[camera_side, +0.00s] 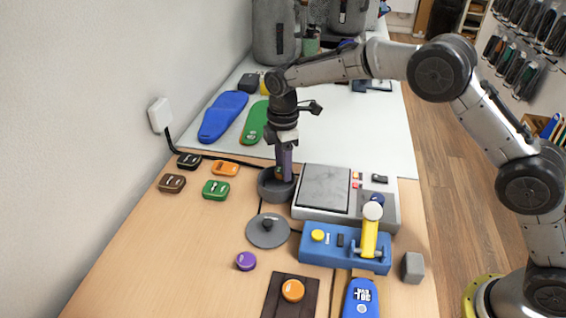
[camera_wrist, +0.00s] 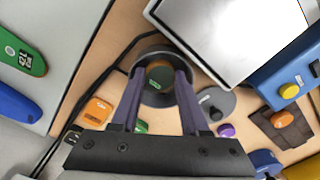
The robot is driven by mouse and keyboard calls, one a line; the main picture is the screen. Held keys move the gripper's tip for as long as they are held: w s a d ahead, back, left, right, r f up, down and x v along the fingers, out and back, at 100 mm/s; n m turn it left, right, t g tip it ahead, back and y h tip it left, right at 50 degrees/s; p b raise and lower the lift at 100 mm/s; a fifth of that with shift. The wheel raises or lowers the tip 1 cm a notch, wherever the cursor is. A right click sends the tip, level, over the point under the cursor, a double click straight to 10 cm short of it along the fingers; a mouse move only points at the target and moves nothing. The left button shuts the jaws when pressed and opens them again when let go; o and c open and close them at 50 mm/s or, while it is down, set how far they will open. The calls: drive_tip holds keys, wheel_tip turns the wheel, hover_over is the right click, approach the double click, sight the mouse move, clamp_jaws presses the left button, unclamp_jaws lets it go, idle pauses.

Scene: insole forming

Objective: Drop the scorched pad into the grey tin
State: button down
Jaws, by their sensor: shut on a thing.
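The round grey tin (camera_side: 264,190) stands open just left of the heating plate; its rim also shows in the wrist view (camera_wrist: 160,50). My gripper (camera_side: 280,177) points down with its fingertips at the mouth of the tin. In the wrist view my fingers (camera_wrist: 158,76) are shut on a small brownish pad (camera_wrist: 159,73) with a green mark, seen against the tin's inside. The fingers hide part of the pad. I cannot tell whether the pad touches the tin's floor.
A grey plate machine (camera_side: 325,187) stands close on the right. A grey knobbed lid (camera_side: 268,232) and a blue press with a yellow lever (camera_side: 345,250) are nearer. Small orange (camera_side: 226,168), green (camera_side: 216,190) and brown (camera_side: 172,183) pieces lie left. Blue (camera_side: 222,117) and green insoles lie behind.

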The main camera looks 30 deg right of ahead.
drive_tip(key=shift+c, duration=1.6)
unclamp_jaws()
